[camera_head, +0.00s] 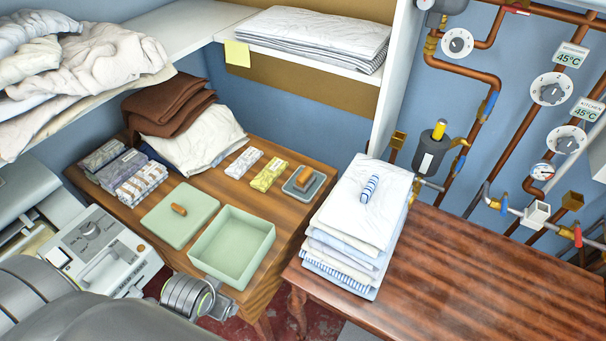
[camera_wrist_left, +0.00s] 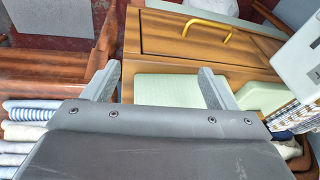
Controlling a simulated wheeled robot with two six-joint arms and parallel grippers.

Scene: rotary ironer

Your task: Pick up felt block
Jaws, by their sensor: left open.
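In the head view, a small grey block with an orange-brown wooden grip (camera_head: 304,181) sits at the back right of the wooden cabinet top; it looks like the felt block. It does not show in the left wrist view. My left gripper, seen in the left wrist view (camera_wrist_left: 157,82), is open with its fingers wide apart and nothing held between them. In the head view my left wrist is at the bottom, in front of the cabinet and well short of the block; the fingers are mostly hidden there. My right gripper is not in view.
An open green box (camera_head: 233,268) and its knobbed green lid (camera_head: 163,224) lie on the cabinet in front of the block. Wrapped packets (camera_head: 269,174) sit left of it. A tall folded linen stack (camera_head: 345,225) stands right, on the red-brown table (camera_head: 480,285).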

